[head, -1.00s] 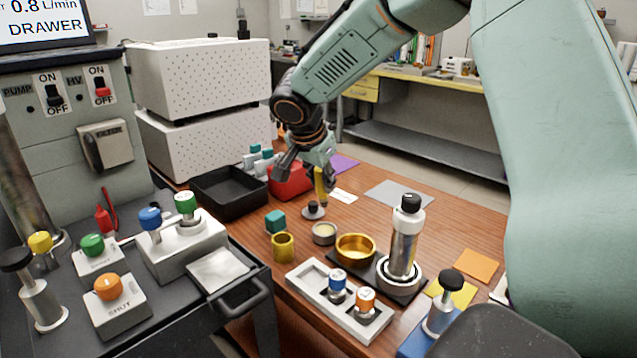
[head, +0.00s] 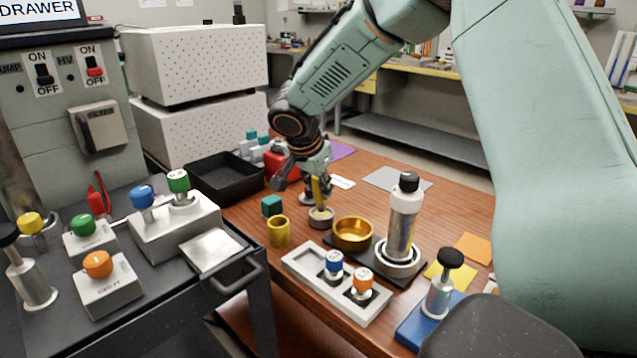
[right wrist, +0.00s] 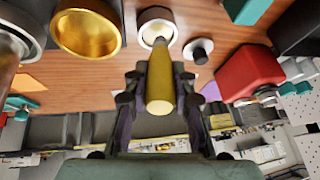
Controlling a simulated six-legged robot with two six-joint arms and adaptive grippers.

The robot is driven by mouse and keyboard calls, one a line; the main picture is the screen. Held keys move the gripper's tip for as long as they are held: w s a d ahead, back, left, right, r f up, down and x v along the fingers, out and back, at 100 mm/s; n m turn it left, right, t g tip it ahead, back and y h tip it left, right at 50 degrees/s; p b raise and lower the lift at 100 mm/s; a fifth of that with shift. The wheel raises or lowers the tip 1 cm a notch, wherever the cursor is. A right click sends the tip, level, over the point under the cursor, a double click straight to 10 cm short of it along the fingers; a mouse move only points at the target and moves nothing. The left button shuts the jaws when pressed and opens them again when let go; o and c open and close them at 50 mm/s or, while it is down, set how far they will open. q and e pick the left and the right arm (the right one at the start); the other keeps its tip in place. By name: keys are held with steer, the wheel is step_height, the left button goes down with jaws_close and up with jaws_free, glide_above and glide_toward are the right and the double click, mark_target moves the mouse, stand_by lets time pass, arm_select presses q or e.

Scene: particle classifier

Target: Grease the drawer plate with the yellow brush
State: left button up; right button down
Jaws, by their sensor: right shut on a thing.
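My right gripper (head: 318,178) is shut on the yellow brush (head: 320,190), which points down. The brush also shows in the right wrist view (right wrist: 160,85), between the two fingers. Its tip is at the small grey grease pot (head: 321,218), over or inside the opening; I cannot tell how deep. The pot shows in the right wrist view too (right wrist: 157,26). The drawer plate (head: 212,250) is a shiny square plate on the dark drawer at the left, well apart from the brush. My left gripper is not in view.
Near the pot stand a gold bowl (head: 352,233), a brass cup (head: 279,232), a teal cube (head: 272,206) and a tall silver cylinder (head: 402,225). A white rack (head: 303,270) stands in front. Knobbed blocks (head: 172,222) stand beside the plate. A drawer handle (head: 240,278) sticks out.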

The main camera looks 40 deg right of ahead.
steer(key=shift+s+r, duration=0.1)
steer(key=shift+s, duration=0.05)
stand_by(0.3)
steer(key=shift+f+b, duration=0.7)
steer(key=shift+b, duration=0.05)
stand_by(0.6)
steer(key=shift+f+b, duration=0.1)
steer(key=shift+b, duration=0.2)
stand_by(1.9)
steer(key=shift+r+p, duration=0.4)
steer(key=shift+r, duration=0.3)
steer(key=shift+r+p, duration=1.5)
steer(key=shift+r, duration=1.4)
